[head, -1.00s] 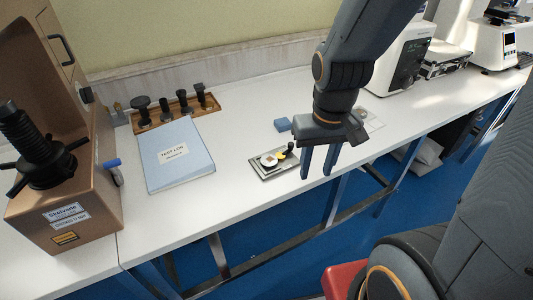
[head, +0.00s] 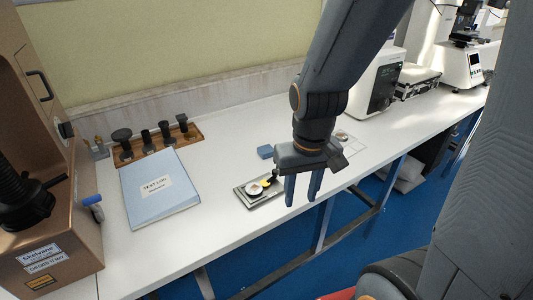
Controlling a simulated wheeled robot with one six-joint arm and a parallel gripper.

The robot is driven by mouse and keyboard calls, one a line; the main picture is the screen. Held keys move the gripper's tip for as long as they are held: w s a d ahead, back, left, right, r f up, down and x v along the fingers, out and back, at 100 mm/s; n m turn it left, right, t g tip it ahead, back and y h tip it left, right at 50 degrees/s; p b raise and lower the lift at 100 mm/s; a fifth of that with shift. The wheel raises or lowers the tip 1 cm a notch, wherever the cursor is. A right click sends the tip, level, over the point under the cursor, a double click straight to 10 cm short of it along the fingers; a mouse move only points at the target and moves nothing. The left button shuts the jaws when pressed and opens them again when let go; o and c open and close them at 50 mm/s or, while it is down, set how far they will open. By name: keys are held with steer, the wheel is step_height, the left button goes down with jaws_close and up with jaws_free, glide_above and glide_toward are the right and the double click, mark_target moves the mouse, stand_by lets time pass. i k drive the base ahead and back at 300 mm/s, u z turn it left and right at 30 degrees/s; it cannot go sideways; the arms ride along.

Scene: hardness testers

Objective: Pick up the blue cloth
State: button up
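The blue cloth (head: 265,152) is a small blue block-like piece lying on the white bench, behind the small metal tray and left of my gripper. My gripper (head: 303,188) points down over the front part of the bench. Its two blue-grey fingers are apart, with nothing seen between them. The cloth lies behind and to the left of the fingers, with a gap between them, and its visible part is not covered by the arm.
A blue test log binder (head: 160,205), a wooden rack (head: 190,130) of dark anvils and a brown tester (head: 50,225) stand left. White machines (head: 378,85) stand right.

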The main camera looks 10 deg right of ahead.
mark_target(265, 152)
steer(key=k, duration=0.55)
steer(key=z, duration=0.85)
steer(key=i, duration=1)
steer(key=u, duration=0.5)
steer(key=i, duration=0.6)
steer(key=u, duration=0.55)
